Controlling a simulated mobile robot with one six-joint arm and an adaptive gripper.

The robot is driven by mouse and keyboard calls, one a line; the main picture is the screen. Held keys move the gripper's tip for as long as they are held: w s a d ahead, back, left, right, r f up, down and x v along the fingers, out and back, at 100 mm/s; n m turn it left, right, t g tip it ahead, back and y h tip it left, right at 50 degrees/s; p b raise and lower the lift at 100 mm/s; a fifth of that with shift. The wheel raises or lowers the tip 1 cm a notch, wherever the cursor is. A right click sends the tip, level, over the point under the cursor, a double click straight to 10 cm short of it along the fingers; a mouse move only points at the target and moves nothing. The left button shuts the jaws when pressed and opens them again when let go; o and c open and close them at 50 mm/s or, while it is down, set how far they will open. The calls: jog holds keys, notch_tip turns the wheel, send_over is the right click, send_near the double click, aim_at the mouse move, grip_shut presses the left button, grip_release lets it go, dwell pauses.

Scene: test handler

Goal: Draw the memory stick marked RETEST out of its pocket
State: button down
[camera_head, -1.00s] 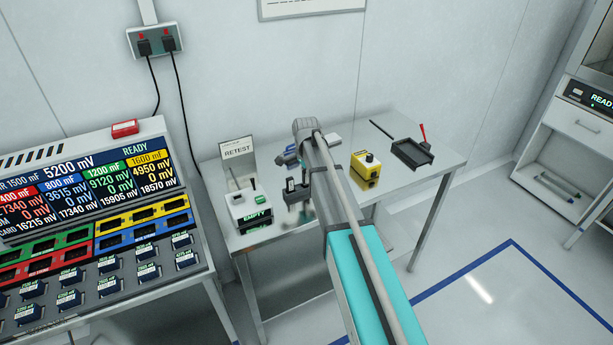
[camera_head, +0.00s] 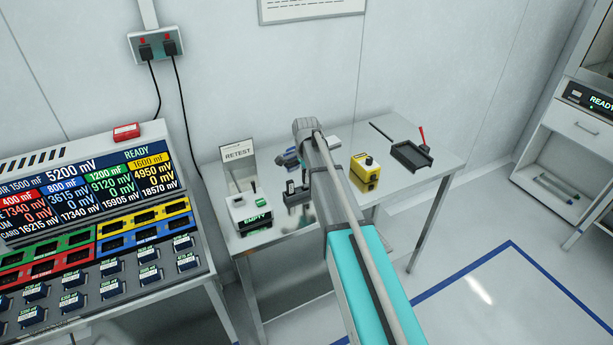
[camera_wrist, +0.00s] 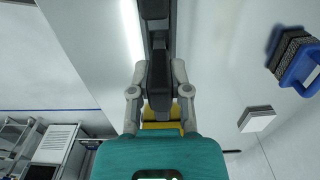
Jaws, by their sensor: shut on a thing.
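In the wrist view my gripper (camera_wrist: 158,65) is shut, its two grey finger links drawn together around a narrow dark thing, which I take for the memory stick; the fingers hide most of it and I can read no marking on it. A dark piece (camera_wrist: 155,9) shows beyond the fingers at the top edge. In the head view my arm hides the gripper. A sign reading RETEST (camera_head: 238,154) stands upright on the table behind a white box labelled EMPTY (camera_head: 247,207). A small dark holder with uprights (camera_head: 297,194) stands beside that box.
A yellow box with a black knob (camera_head: 365,174) and a black tray (camera_head: 411,156) stand on the table's right part. A blue-handled thing (camera_wrist: 300,66) and a white block (camera_wrist: 257,119) lie right of my gripper. The tester console (camera_head: 90,225) stands at left.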

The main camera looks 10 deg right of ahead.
jog(key=shift+r+p, duration=0.55)
jog(key=shift+r, duration=0.1)
